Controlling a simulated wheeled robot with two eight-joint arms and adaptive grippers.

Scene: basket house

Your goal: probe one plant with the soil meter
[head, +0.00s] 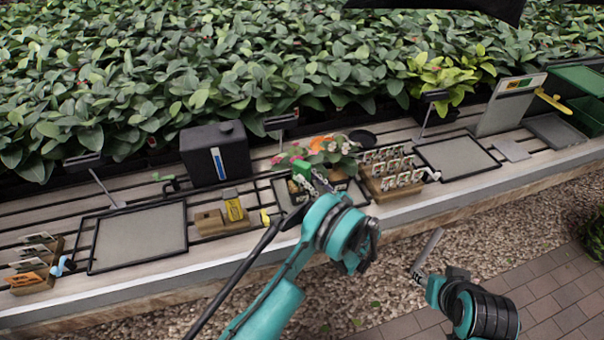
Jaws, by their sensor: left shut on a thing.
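My left gripper (318,185) is over the middle of the slatted bench, at the front of the flowering plants. It is shut on a small green boxy thing (302,169), which looks like the soil meter. Its lower end is hidden, so I cannot tell whether it touches soil.
A wooden block with a yellow item (234,208) stands left of my left gripper. A black box (216,153) is behind it. A wooden rack of labels (391,173) stands to the right. Grey trays (139,236) (458,156) lie flat and empty. Dense foliage fills the back.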

